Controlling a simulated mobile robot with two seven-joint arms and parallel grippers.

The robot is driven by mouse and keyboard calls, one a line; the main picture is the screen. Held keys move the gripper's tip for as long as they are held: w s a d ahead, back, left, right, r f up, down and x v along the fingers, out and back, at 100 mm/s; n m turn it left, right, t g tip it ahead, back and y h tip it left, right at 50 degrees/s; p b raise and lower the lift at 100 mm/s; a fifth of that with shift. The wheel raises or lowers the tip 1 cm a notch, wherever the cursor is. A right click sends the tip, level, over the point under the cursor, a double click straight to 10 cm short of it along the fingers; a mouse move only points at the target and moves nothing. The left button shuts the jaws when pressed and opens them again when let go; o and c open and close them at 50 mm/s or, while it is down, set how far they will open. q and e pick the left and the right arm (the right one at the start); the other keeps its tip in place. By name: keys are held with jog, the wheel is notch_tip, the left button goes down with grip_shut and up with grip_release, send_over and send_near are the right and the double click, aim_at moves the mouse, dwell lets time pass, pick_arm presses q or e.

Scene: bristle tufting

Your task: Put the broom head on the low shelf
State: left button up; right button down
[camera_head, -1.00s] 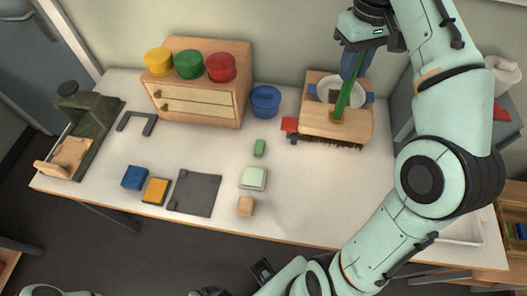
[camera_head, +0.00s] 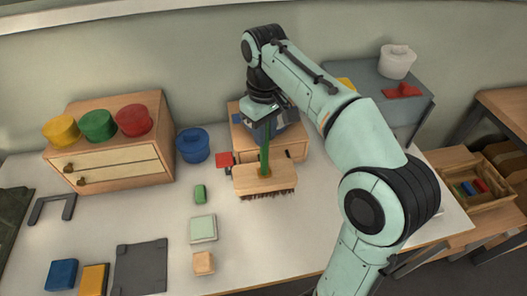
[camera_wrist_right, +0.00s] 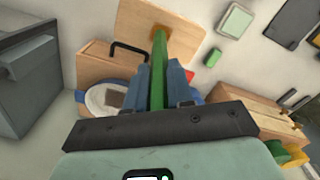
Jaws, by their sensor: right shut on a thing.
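The broom head (camera_head: 265,179) is a pale wooden block with dark bristles underneath and a green handle (camera_head: 264,150) standing up from it. My right gripper (camera_head: 265,128) is shut on the green handle, pointing down. In the right wrist view the blue fingers (camera_wrist_right: 158,85) flank the handle, and the block (camera_wrist_right: 190,42) shows beyond them. The block is over the white table; I cannot tell its exact height. A low wooden surface (camera_head: 444,161) at the right, beyond the table, looks like the low shelf. My left gripper is not in view.
A wooden box (camera_head: 293,148) stands just behind the broom head. A blue pot (camera_head: 193,146) and a drawer chest (camera_head: 111,155) are to the left. A grey cabinet (camera_head: 375,88) with a white pot stands back right. A crate (camera_head: 483,192) occupies part of the low wooden surface.

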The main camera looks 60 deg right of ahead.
jog(key=shift+f+b, duration=0.65)
jog(key=shift+f, duration=1.85)
jog(key=shift+f, duration=0.15)
jog(key=c, duration=1)
grip_release()
